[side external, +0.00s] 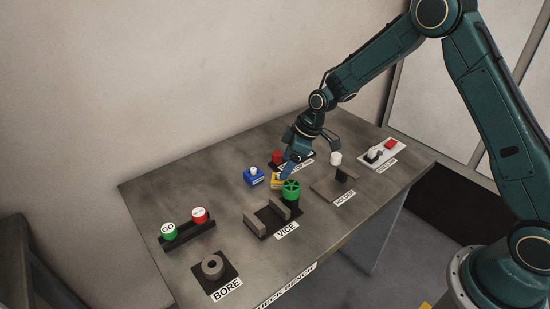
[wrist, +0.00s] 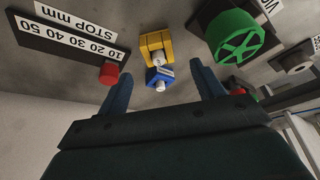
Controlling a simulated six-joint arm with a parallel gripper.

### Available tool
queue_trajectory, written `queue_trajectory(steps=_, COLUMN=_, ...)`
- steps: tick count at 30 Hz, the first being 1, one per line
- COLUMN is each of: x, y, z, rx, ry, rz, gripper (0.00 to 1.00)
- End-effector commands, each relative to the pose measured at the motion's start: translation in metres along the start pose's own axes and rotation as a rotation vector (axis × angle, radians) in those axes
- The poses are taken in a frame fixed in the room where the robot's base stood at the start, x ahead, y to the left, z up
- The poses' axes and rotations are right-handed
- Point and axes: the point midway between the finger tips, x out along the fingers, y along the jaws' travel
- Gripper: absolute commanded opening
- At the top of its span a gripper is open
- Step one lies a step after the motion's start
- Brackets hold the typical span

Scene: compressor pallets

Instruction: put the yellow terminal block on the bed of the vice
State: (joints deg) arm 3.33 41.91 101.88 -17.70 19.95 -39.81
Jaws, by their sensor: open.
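The yellow terminal block (side external: 276,181) stands on the bench behind the vice, left of the green handwheel (side external: 291,189). It shows in the wrist view (wrist: 155,41) ahead of my fingertips. A blue terminal block (side external: 254,176) sits left of it; in the wrist view the blue block (wrist: 160,79) is closer to my gripper, between the finger lines. My gripper (side external: 287,172) is low over the bench near the yellow block; its open, empty fingers show in the wrist view (wrist: 162,72). The vice (side external: 268,220) has two upright jaws with an empty bed between them.
A stop scale with a red knob (wrist: 109,74) lies left in the wrist view. The holder (side external: 335,185), a switch panel (side external: 381,153), the GO button stand (side external: 187,235) and the bore fixture (side external: 213,270) also stand on the bench. The bench's left back area is clear.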

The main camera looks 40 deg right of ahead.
Motion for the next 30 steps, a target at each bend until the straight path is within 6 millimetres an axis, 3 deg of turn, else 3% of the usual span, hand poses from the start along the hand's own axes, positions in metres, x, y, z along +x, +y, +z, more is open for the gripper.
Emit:
queue_trajectory(steps=14, x=0.013, y=0.0, z=-0.001, rx=0.0, ry=0.0, rz=0.0, gripper=0.67)
queue_trajectory(steps=30, x=0.059, y=0.002, z=-0.002, rx=-0.001, ry=0.001, rz=0.001, gripper=0.67)
